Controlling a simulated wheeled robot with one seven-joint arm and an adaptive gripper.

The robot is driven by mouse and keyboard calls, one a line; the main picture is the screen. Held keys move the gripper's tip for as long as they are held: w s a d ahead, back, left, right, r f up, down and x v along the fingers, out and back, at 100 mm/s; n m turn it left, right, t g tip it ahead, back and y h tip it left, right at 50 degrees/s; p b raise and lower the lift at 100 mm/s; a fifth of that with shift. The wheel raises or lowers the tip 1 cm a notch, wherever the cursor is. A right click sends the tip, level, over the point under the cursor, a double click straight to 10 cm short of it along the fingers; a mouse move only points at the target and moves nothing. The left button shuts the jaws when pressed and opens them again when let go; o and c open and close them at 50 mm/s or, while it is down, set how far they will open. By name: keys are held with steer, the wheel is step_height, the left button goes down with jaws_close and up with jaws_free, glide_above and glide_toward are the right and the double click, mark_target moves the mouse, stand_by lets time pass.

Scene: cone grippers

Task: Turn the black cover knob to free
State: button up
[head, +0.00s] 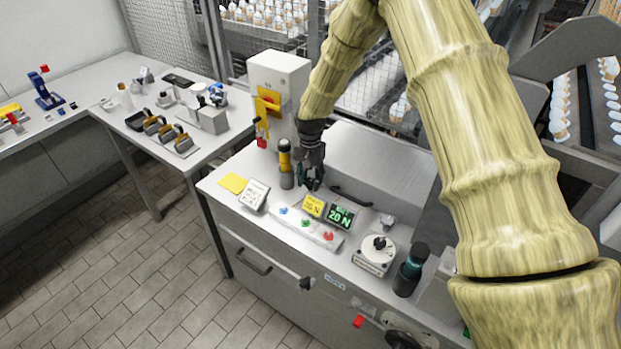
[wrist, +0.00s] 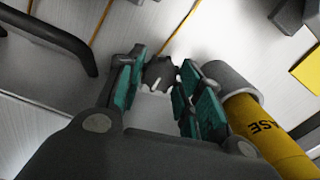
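The likely black cover knob (wrist: 160,73) shows in the wrist view as a small dark knob on a white surface, between and just beyond my fingertips. My gripper (wrist: 158,80) has its teal-padded fingers apart, one on each side of the knob. I cannot tell whether either pad touches it. In the head view my gripper (head: 312,178) points down over the white counter, and the knob is hidden behind the fingers there. The knob's markings are not readable.
A yellow grease tube with a grey end (wrist: 265,125) stands very close to my right finger; it also shows in the head view (head: 286,163). A black bar handle (wrist: 60,40) lies on the other side. A green display (head: 341,217) and a dial box (head: 374,262) stand nearby.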

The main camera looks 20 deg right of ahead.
steer(key=shift+c, duration=1.2)
steer(key=n, duration=0.4)
steer(key=shift+n, duration=0.4)
steer(key=n, duration=0.4)
steer(key=shift+n, duration=0.3)
steer(key=n, duration=0.4)
steer(key=shift+d+n, duration=0.1)
steer(key=shift+n, duration=2.2)
